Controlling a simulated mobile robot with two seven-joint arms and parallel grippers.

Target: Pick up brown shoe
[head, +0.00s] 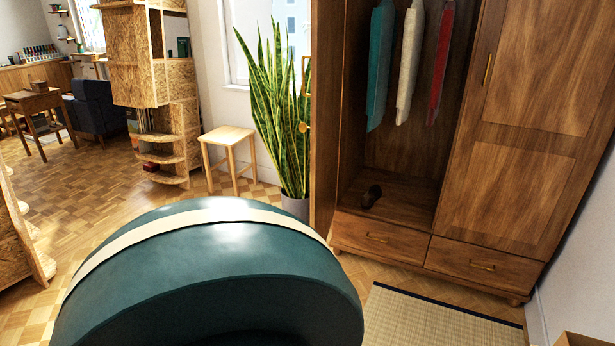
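A small dark brown shoe (371,196) lies on the floor of the open wardrobe compartment, towards its left side and above the drawers. It is small in the view, so its details are hard to make out. The wooden wardrobe (520,130) stands at the right, with its left door (325,130) swung open and its right door shut. Neither of my grippers shows in the head view.
Several garments, teal (380,65), white (409,62) and red (441,62), hang above the shoe. A woven mat (430,322) lies before the wardrobe. A potted snake plant (280,110) and a wooden stool (229,138) stand left of it. Open parquet (90,200) lies at left.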

